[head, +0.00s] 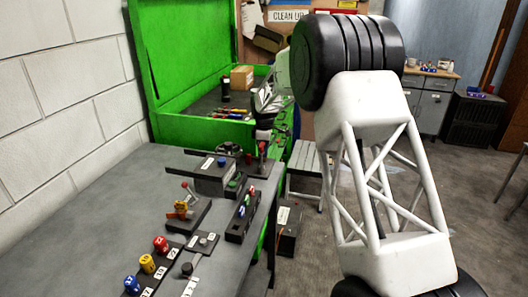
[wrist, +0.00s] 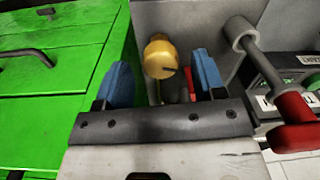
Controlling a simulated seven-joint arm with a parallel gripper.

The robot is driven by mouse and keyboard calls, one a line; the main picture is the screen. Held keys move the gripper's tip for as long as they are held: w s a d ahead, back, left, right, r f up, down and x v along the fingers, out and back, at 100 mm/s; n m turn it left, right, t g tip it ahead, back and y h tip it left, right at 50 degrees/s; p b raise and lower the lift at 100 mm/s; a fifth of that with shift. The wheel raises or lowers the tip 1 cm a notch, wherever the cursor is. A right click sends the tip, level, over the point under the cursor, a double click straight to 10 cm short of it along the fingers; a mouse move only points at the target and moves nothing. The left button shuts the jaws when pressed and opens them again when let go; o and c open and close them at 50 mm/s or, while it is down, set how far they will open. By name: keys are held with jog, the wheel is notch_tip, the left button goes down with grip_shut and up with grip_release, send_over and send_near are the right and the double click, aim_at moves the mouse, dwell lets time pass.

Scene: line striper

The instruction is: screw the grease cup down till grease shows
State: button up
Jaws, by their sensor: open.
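A round brass-yellow cap (wrist: 161,54), which looks like the grease cup, stands in front of a grey plate in the wrist view. My gripper (wrist: 161,78) is open, with one blue fingertip on each side of the cap. There are gaps between the cap and both fingertips, and I see no contact. The lower part of the cup is partly hidden behind the gripper's dark front edge. A little red shows beside its stem. No grease can be made out. In the head view I cannot clearly pick out the cup near my arm's far end.
A grey lever with a red handle (wrist: 296,128) stands close on the right in the wrist view. A green chest (head: 205,128) stands behind the grey bench (head: 95,215).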

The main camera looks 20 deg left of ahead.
jog(key=shift+f, duration=0.6)
jog(key=c, duration=0.9)
jog(key=shift+m, duration=3.1)
jog(key=o, duration=0.9)
